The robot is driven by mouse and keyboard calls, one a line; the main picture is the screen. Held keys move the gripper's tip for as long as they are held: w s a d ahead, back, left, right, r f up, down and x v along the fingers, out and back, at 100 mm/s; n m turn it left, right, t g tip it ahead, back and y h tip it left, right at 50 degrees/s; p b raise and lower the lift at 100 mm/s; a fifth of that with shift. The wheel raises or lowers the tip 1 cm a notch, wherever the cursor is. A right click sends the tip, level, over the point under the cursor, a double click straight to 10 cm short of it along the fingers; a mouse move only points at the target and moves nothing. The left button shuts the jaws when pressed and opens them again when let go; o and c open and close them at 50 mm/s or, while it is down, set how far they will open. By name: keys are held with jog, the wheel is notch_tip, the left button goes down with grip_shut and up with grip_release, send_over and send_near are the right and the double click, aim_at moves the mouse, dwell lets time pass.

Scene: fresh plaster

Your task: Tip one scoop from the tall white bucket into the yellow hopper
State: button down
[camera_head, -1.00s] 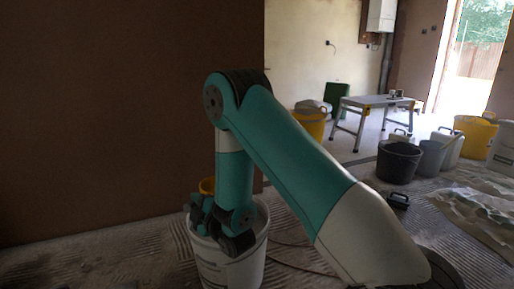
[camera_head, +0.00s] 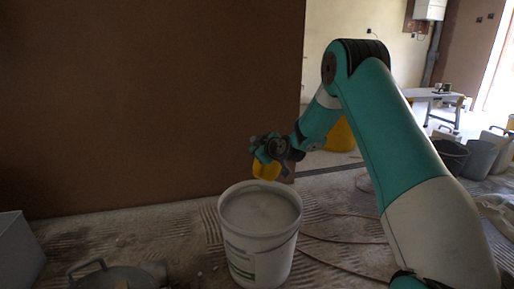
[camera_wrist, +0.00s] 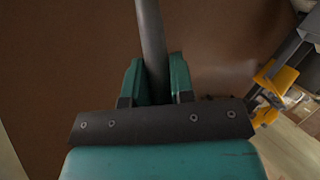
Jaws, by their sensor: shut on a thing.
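The tall white bucket (camera_head: 252,250) stands on the floor at the middle of the head view, with pale material inside below its rim. My gripper (camera_head: 270,150) is above and just behind the bucket's rim, clear of it. It is shut on the scoop, whose yellow part (camera_head: 265,170) hangs just below the jaws. In the wrist view my gripper (camera_wrist: 152,85) is closed around the scoop's dark grey handle (camera_wrist: 151,35). Whether the scoop carries material cannot be seen. I cannot make out a yellow hopper; a yellow container (camera_head: 341,136) shows partly behind my arm.
A brown wall panel (camera_head: 150,100) stands close behind the bucket. A grey lidded vessel with a handle (camera_head: 115,277) and a grey box (camera_head: 15,250) are at lower left. A trestle bench (camera_head: 440,98) and several buckets are at the back right. A cable (camera_head: 340,240) lies on the floor.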

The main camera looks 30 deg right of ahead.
notch_tip(320, 180, down, 18)
jog(key=b, duration=1.1)
jog(key=shift+b, duration=0.3)
jog(key=shift+f+b, duration=0.85)
jog(key=shift+f, duration=0.05)
jog(key=shift+r, duration=0.1)
notch_tip(320, 180, up, 23)
jog(key=p, duration=1.4)
jog(key=shift+r+p, duration=0.2)
jog(key=shift+p, duration=0.2)
